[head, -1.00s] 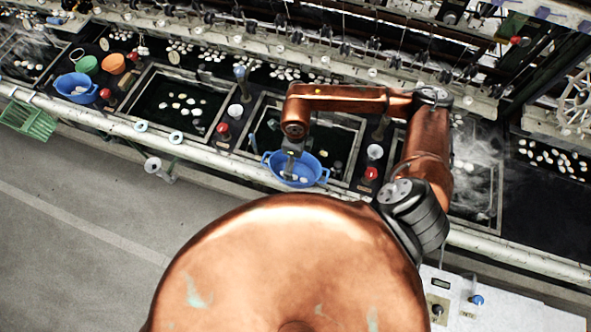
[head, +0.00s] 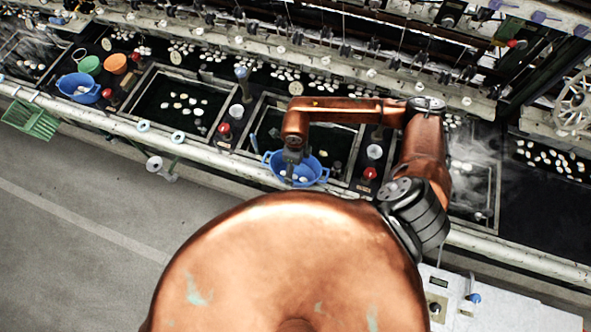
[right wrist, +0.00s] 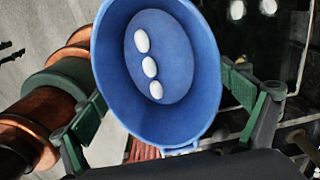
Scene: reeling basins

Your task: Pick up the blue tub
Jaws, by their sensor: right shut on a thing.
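The blue tub (head: 314,168) is at the front of the middle basin in the head view, close to the pale front rail. In the right wrist view the blue tub (right wrist: 190,110) fills the middle, with three white cocoons (right wrist: 149,66) on its floor. My right gripper (head: 292,158) is over the tub in the head view. In the right wrist view its two green-padded fingers are on opposite sides of the tub, shut on it. Whether the tub's underside is clear of its support is hidden. My left gripper is not in view.
Another blue tub (head: 78,87) stands at the far left with a green bowl (head: 89,65) and an orange bowl (head: 115,63). Red knobs (head: 224,128) and (head: 370,173) flank the middle basin. A pale rail (head: 215,160) runs along the front. Steam rises at the right basin.

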